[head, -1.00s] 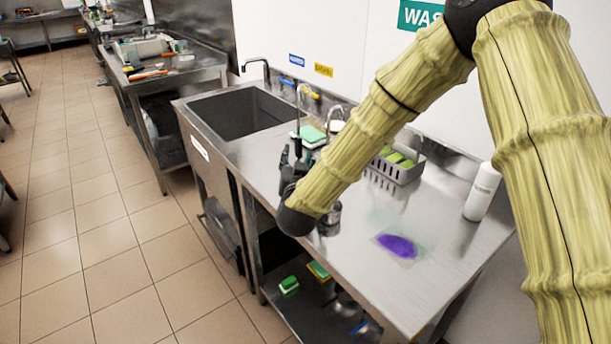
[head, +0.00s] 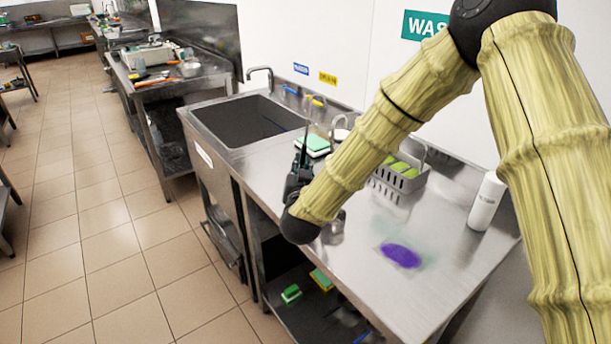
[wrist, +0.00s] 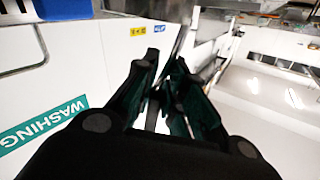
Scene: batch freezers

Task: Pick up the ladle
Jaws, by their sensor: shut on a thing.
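The steel counter (head: 345,270) has a sink (head: 245,120) at left. Sponges (head: 291,293) lie on the shelf below. Tiled floor is free at left.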

